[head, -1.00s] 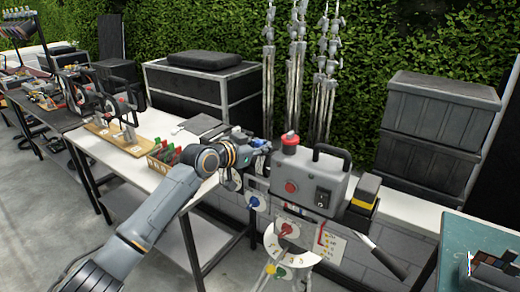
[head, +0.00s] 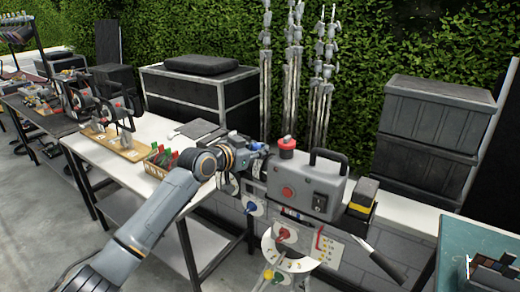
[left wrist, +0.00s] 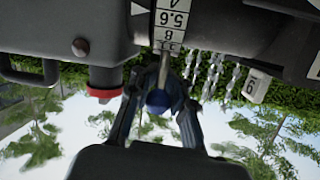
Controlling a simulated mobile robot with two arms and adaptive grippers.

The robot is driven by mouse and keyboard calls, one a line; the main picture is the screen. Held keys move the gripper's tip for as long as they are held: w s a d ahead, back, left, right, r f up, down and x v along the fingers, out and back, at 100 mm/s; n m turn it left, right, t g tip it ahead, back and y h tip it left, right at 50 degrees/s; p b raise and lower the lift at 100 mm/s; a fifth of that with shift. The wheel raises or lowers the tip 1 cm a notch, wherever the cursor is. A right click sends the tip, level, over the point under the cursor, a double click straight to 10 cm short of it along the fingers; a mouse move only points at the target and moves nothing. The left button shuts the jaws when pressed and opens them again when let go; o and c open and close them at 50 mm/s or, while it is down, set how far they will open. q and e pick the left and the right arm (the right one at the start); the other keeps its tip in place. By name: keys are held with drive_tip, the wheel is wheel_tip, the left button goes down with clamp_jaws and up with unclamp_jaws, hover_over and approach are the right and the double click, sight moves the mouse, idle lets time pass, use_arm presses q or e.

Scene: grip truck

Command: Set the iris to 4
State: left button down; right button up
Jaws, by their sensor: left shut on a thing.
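The grey camera-like box (head: 308,183) stands right of middle in the head view, with a red knob on top. My left gripper (head: 256,153) is at its left, lens end. In the left wrist view my left gripper (left wrist: 160,85) has its fingers around a lever with a blue ball end (left wrist: 158,101). It is shut on this lever. The lever comes off a ring with a white number scale (left wrist: 170,22) reading 4, 5.6 and 8. My right gripper is not in view.
A white table (head: 135,175) stands left, dark crates (head: 430,130) behind right, a teal table (head: 480,240) front right.

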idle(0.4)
use_arm(q)
drive_tip(key=c, duration=1.4)
unclamp_jaws()
drive_tip(key=shift+c, duration=0.2)
drive_tip(key=shift+w, duration=0.1)
drive_tip(key=shift+a, duration=0.1)
drive_tip(key=v, duration=1.2)
drive_tip(key=shift+f, duration=0.1)
